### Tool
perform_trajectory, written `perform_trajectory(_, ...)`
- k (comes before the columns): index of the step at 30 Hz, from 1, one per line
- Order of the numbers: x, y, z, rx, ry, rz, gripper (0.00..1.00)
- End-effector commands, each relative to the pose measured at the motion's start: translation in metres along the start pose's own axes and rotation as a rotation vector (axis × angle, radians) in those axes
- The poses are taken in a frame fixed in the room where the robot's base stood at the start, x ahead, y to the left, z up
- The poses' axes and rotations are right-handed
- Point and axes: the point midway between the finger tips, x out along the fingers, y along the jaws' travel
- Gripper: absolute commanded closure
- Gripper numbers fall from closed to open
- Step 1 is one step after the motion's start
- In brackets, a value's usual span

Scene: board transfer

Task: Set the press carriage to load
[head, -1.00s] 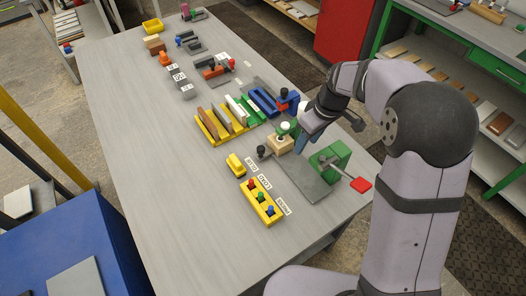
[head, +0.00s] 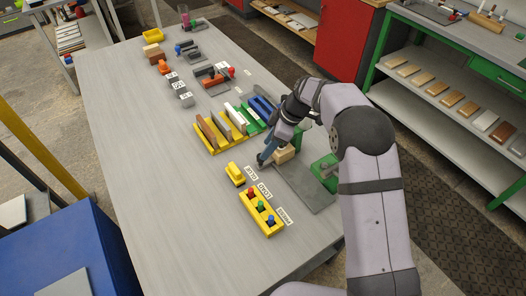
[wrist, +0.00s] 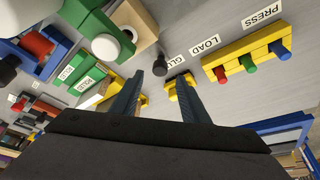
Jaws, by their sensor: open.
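The press carriage shows as a pale wooden block (head: 284,154) on the grey base plate (head: 308,190), mostly behind my arm. In the wrist view the wooden block (wrist: 141,20) has a black knob (wrist: 174,67) on its side. My gripper (wrist: 163,75) is open and empty, and the knob appears between its fingertips; I cannot tell whether they touch it. In the head view my gripper (head: 264,158) is at the block's left. The labels GLUE (head: 251,172), LOAD (head: 265,189) and PRESS (head: 285,215) run along the plate's left side; the knob is nearest GLUE.
The green press stand (head: 325,169) is partly behind my arm. A yellow holder (head: 254,211) with red, green and blue pegs and a small yellow block (head: 235,173) stand left of the labels. A yellow rack (head: 207,145) holds boards. The table's left side is clear.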

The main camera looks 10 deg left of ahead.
Motion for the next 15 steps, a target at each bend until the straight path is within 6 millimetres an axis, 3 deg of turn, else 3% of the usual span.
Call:
perform_trajectory(7, 0.031, -0.001, -0.001, 0.001, -0.001, -0.002, 0.59)
perform_trajectory(15, 0.046, 0.0, 0.0, 0.0, 0.0, 0.002, 0.59)
